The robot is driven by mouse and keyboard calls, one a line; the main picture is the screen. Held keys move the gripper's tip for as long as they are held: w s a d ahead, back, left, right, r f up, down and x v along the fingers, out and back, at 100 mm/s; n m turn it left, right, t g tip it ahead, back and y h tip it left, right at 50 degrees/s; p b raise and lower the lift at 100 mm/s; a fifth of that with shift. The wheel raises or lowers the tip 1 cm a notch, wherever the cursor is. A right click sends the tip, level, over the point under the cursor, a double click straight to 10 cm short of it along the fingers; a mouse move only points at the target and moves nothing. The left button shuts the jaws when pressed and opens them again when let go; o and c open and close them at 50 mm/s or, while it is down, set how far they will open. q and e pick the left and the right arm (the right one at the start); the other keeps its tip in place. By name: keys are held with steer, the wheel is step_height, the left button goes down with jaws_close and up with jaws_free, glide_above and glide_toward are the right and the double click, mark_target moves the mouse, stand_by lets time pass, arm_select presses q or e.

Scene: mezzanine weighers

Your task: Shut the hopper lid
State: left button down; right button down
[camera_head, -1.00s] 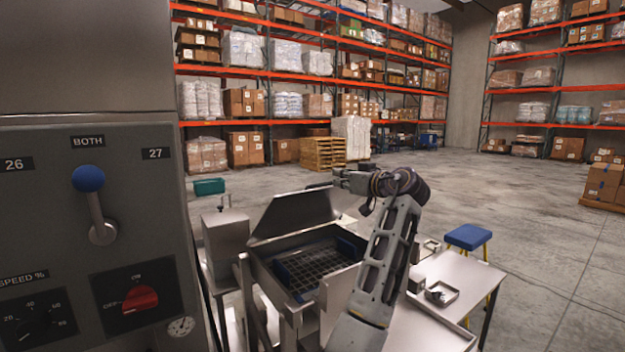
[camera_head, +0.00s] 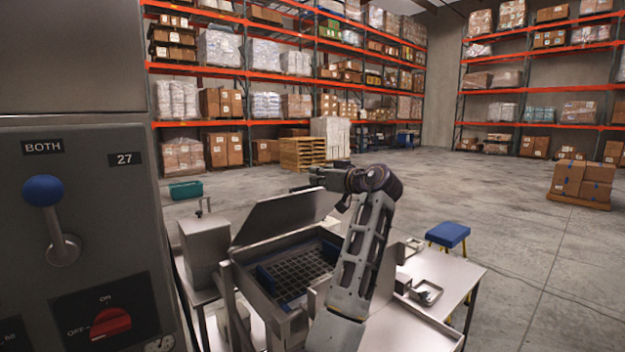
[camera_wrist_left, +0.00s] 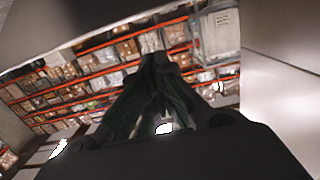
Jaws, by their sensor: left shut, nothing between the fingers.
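The hopper lid (camera_head: 282,214) is a flat grey metal plate. It stands open, tilted up along the back left side of the hopper (camera_head: 255,289). A dark grid (camera_head: 300,270) shows inside the open hopper. My left gripper (camera_head: 316,177) is shut and empty. In the head view it appears at the lid's upper right corner; I cannot tell whether it touches. In the left wrist view the closed dark fingers (camera_wrist_left: 160,88) point toward the shelves, with a pale grey surface at right that I cannot identify. My right gripper is not in view.
A control panel (camera_head: 85,230) with a blue-knobbed lever (camera_head: 43,191) and a red switch (camera_head: 110,322) fills the left side. A metal table (camera_head: 450,284) with small trays and a blue stool (camera_head: 447,234) stand at right. Open floor lies beyond.

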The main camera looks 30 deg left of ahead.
arm_select(q)
steer(key=p+x, duration=0.3)
steer(key=x, duration=0.6)
steer(key=shift+r, duration=0.15)
steer(key=shift+f, duration=0.25)
steer(key=d+f, duration=0.1)
steer(key=s+d+f+p, duration=0.1)
steer(key=shift+d+f, duration=0.1)
steer(key=shift+f, duration=0.25)
steer(key=shift+f, duration=0.1)
